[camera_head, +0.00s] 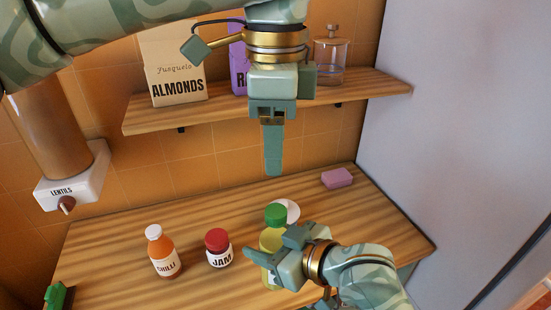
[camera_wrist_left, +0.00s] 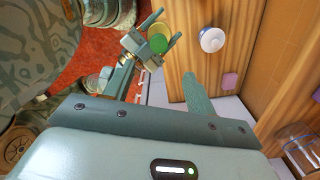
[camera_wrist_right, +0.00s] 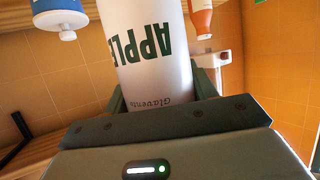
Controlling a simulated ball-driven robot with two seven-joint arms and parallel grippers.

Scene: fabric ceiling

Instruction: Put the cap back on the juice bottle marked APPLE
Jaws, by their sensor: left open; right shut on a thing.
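The juice bottle marked APPLE (camera_wrist_right: 150,50) has a yellow-green body in the head view (camera_head: 270,240), partly hidden behind my right gripper (camera_head: 284,256). My right gripper is shut on the bottle's side, and the APPLE label faces its wrist camera. A green cap (camera_head: 276,215) shows at the bottle's top, and it also shows in the left wrist view (camera_wrist_left: 158,44). It looks to be on the neck, but I cannot tell how firmly it sits. My left gripper (camera_head: 273,170) is open and empty, pointing down above the bottle, apart from the cap.
A white-capped bottle (camera_wrist_right: 62,14) with a blue label stands behind. A CHILLI bottle (camera_head: 164,254) and a JAM jar (camera_head: 218,250) stand to the left. A pink block (camera_head: 337,178) lies at the back right. The shelf (camera_head: 220,113) is close to my left gripper.

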